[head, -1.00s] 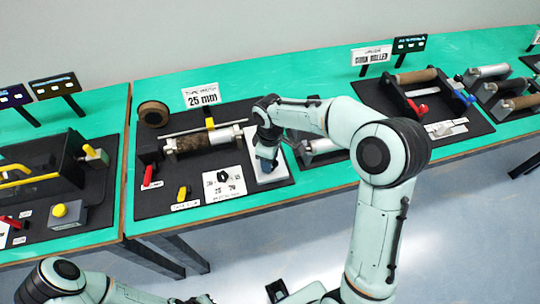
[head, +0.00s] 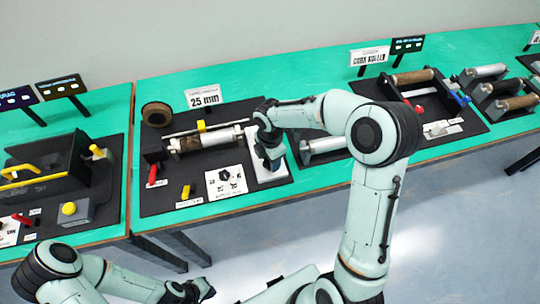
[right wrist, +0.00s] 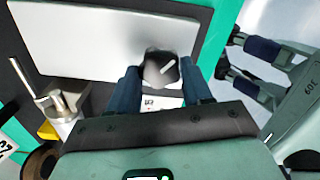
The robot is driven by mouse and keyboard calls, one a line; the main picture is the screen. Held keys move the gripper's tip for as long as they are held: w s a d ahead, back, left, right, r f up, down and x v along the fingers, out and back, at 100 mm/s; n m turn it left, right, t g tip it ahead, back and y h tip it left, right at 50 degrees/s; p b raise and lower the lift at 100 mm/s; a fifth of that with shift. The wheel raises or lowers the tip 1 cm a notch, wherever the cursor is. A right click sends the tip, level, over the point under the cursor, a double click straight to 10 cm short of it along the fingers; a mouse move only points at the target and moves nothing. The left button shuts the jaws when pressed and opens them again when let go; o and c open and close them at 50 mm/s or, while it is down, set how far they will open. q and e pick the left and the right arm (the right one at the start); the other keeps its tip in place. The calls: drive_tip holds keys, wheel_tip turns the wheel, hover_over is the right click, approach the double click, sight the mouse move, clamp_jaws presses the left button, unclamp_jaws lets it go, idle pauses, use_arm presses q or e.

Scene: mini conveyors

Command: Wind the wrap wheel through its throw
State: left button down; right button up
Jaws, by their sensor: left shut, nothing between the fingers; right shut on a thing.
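My right gripper (head: 268,160) reaches down over the white plate at the right end of the front station. In the head view the gripper hides this wheel. A roller (head: 205,139), part mottled brown and part white, lies to the left of the gripper, apart from it. My left gripper (head: 203,288) is low at the bottom of the picture, shut and empty, away from the bench.
The white plate (head: 265,176) lies under the right gripper. A red lever (head: 153,175), a yellow lever (head: 186,191) and a printed card (head: 226,181) sit left of it. A brown tape ring (head: 156,114) stands behind. Another roller station (head: 415,100) is at right.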

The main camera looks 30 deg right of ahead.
drive_tip(key=n+p, duration=0.1)
drive_tip(key=n, duration=0.3)
drive_tip(key=shift+w+r+n+p, duration=0.1)
drive_tip(key=shift+r+n+p, duration=0.05)
drive_tip(key=shift+n+p, duration=0.15)
drive_tip(key=shift+n, duration=1)
drive_tip(key=shift+n+p, duration=0.3)
drive_tip(key=shift+n, duration=0.6)
drive_tip(key=n, duration=1.3)
drive_tip(key=shift+d, duration=0.15)
use_arm(q)
drive_tip(key=shift+t, duration=0.3)
drive_tip(key=shift+w+r, duration=1.7)
drive_tip(key=shift+w, duration=0.2)
use_arm(e)
drive_tip(key=shift+n, duration=1.7)
drive_tip(key=o, duration=1)
